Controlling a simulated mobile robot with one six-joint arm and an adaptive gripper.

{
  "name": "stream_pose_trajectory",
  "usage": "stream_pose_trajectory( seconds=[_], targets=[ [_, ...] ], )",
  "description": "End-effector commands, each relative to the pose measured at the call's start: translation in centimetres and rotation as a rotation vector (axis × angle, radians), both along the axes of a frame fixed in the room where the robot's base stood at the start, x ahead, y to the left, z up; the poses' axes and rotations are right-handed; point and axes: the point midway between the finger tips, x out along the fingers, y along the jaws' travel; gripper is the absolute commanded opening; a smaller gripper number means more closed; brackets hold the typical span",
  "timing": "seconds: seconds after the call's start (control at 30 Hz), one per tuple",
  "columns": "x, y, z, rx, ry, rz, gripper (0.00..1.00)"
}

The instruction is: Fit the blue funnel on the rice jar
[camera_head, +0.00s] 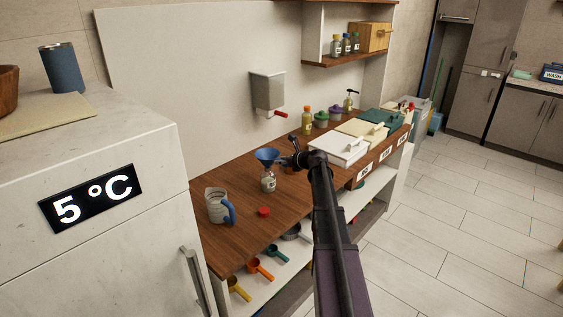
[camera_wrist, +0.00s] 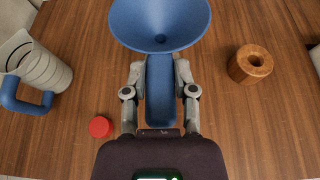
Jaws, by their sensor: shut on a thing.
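The blue funnel (camera_head: 266,154) is in my gripper (camera_head: 288,160), whose fingers are shut on its flat handle. In the wrist view the funnel's cone (camera_wrist: 160,18) opens upward beyond my fingertips (camera_wrist: 160,75). The rice jar (camera_head: 268,182), clear glass with pale contents, stands upright on the wooden counter directly below the funnel. The funnel's lower end is at or just above the jar's mouth; I cannot tell whether it sits inside. The jar is hidden in the wrist view.
A measuring jug (camera_head: 218,206) with a blue handle stands left of the jar. A red cap (camera_head: 263,212) lies in front. White-lidded bins (camera_head: 338,148) stand farther right. A wall dispenser (camera_head: 268,92) hangs behind.

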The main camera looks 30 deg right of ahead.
Motion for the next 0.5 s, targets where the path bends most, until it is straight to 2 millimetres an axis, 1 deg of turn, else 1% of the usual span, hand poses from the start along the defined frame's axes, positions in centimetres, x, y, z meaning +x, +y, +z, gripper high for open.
stream_pose_trajectory(
  seconds=[0.23, 0.5],
  targets=[
    [0.0, 0.0, -0.11, 0.0, 0.0, 0.0, 0.0],
    [0.0, 0.0, -0.68, 0.0, 0.0, 0.0, 0.0]
  ],
)
